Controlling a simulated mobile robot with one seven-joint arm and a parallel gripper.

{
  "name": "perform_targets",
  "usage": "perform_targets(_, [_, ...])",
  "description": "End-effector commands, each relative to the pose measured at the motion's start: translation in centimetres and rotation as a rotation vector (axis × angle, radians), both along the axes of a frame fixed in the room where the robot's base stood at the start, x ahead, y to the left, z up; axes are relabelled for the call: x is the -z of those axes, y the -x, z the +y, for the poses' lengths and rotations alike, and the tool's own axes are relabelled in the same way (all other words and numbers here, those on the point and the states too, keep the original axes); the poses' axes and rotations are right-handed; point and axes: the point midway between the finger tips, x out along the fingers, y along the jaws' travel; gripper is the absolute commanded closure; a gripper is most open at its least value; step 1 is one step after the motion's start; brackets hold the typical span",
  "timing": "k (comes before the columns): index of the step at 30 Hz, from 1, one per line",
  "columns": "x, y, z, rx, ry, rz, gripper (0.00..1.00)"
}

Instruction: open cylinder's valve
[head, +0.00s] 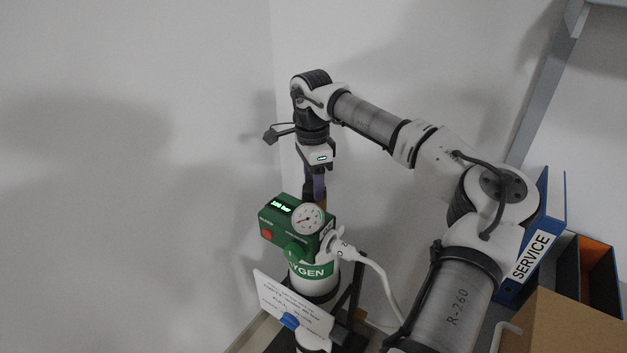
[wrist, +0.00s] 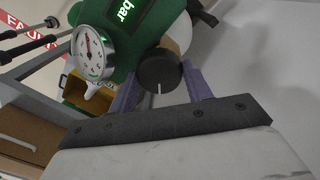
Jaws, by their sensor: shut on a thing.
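The oxygen cylinder (head: 303,281) stands upright in the head view, white with a green band. On top is a green valve head (head: 285,226) with a lit display, a round gauge (head: 308,219) and a red button (head: 267,235). My gripper (head: 316,198) points down at the back of the head. In the wrist view, a round black valve knob (wrist: 160,70) with a white line sits between the purple fingers of my gripper (wrist: 161,88), which is shut on it. The green head (wrist: 135,30) and gauge (wrist: 93,52) also show there. The fingers' far ends are partly hidden.
A white hose (head: 378,272) leaves the head on the right. A white sign (head: 291,306) hangs in front of the cylinder. A blue SERVICE binder (head: 531,248) and a cardboard box (head: 566,326) are at the right. The wall behind is bare.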

Motion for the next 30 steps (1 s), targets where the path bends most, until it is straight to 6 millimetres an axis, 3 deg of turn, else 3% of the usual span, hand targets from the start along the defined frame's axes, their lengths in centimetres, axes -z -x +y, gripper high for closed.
perform_targets(30, [-0.02, -0.04, -0.33, 0.968, 0.001, -0.003, 0.74])
